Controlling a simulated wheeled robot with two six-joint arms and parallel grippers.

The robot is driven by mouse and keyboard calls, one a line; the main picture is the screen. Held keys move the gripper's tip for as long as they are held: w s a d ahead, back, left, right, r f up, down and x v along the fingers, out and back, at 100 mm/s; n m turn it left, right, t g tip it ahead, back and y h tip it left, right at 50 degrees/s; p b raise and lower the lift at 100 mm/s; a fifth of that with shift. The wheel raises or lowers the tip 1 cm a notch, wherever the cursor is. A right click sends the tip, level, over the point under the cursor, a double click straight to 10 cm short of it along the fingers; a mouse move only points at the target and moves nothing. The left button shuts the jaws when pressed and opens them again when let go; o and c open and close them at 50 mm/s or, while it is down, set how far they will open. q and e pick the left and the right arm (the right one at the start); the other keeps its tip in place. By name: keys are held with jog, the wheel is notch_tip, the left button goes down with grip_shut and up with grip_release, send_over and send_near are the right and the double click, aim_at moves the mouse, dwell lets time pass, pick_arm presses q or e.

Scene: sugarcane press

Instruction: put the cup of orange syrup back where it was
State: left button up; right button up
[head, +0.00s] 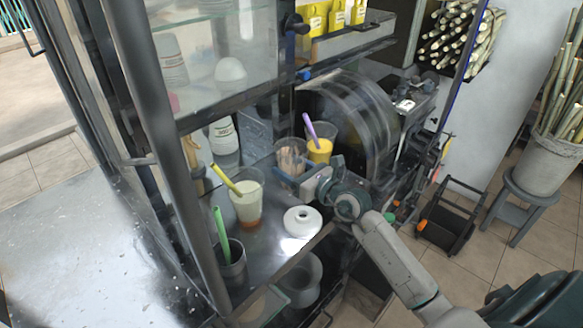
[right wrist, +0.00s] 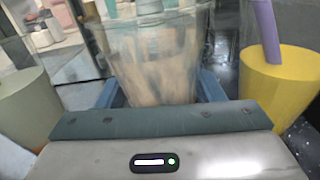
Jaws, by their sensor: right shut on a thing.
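My right gripper (head: 294,181) is shut on a clear cup with tan contents (head: 291,157). In the right wrist view the blue fingers sit on both sides of this clear cup (right wrist: 155,60). A cup of yellow-orange liquid with a purple handle (head: 320,150) stands just right of and behind it, outside the jaws; it also shows in the right wrist view (right wrist: 275,90). A pale cup with an orange bottom and a yellow-green handle (head: 247,205) stands on the metal counter to the left. Which cup the task means I cannot tell for sure. My left gripper is not in view.
A white round lid-like piece (head: 302,221) lies on the counter (head: 275,238) below the gripper. A dark cup with a green handle (head: 231,262) stands front left. The press wheel (head: 350,110) is close behind. A glass cabinet and post (head: 165,150) bound the left side.

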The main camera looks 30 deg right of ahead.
jog(key=o, duration=1)
jog(key=shift+s+r, duration=0.1)
jog(key=p+v, duration=0.2)
jog(key=v, duration=0.8)
jog(key=shift+s+d+p, duration=0.15)
jog(key=shift+p, duration=0.2)
jog(key=shift+v, duration=0.75)
